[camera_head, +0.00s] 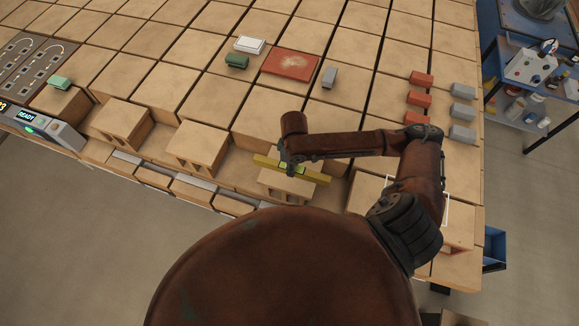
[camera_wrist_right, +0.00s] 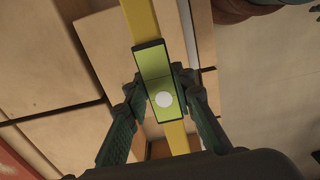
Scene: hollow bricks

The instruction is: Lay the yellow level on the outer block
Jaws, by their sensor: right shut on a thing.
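The yellow level (camera_head: 316,177) is a long bar with a green vial window, which shows close up in the right wrist view (camera_wrist_right: 157,85). My right gripper (camera_head: 287,166) is shut on its middle, with one finger on each side of the window. The level is over a tan hollow block (camera_head: 285,187) at the table's front edge; I cannot tell whether it touches. More hollow blocks stand to the left, one in the middle (camera_head: 197,146) and one farther left (camera_head: 122,121). Another block (camera_head: 457,232) at the right is partly hidden by my arm. My left gripper is not in view.
A red-brown mat (camera_head: 291,65), a green block (camera_head: 237,61), a white tray (camera_head: 249,45) and a grey piece (camera_head: 329,76) lie behind. Several red (camera_head: 417,99) and grey bricks (camera_head: 462,111) stand at the right. A console (camera_head: 40,125) is at the left edge.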

